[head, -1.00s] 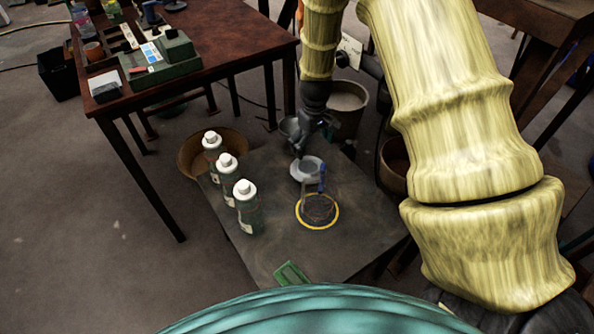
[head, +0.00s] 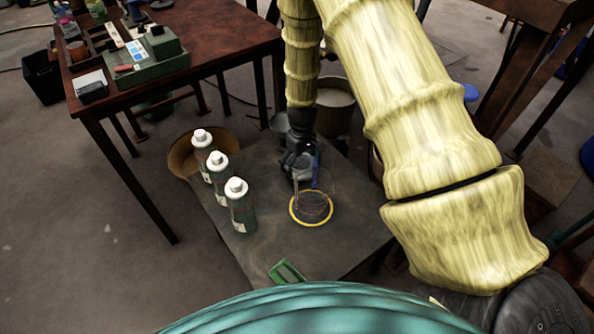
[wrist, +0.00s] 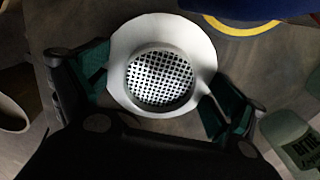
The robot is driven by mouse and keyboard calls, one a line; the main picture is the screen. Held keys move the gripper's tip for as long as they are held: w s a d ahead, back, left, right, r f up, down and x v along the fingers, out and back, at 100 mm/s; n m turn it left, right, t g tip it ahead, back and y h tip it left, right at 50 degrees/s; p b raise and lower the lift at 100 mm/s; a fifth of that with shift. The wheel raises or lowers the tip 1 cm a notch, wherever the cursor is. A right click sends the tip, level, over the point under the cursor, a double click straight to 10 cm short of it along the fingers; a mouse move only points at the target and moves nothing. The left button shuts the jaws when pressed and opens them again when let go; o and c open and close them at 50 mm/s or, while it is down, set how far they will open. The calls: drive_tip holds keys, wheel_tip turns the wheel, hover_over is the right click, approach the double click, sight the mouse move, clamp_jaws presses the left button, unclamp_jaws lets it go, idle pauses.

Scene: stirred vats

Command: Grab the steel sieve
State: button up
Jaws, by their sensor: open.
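The steel sieve (wrist: 160,80) is a pale round dish with a wide flange and a perforated bottom. In the wrist view it lies between the two spread fingers of my gripper (wrist: 155,92), close to both; I cannot tell whether they touch it. In the head view my gripper (head: 297,163) is right over the sieve (head: 304,174) and partly hides it. My gripper is open and points down at the grey tabletop.
Three white-capped bottles (head: 219,178) stand left of the sieve. A yellow-ringed round item (head: 311,223) lies nearer, with something blue (head: 317,168) beside my gripper. A green item (head: 287,272) lies at the near edge of the low table (head: 262,245). Buckets (head: 335,97) stand behind.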

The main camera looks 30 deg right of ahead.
drive_tip(key=shift+s+r, duration=0.1)
drive_tip(key=c, duration=1)
drive_tip(key=shift+c, duration=0.4)
drive_tip(key=shift+s, duration=0.1)
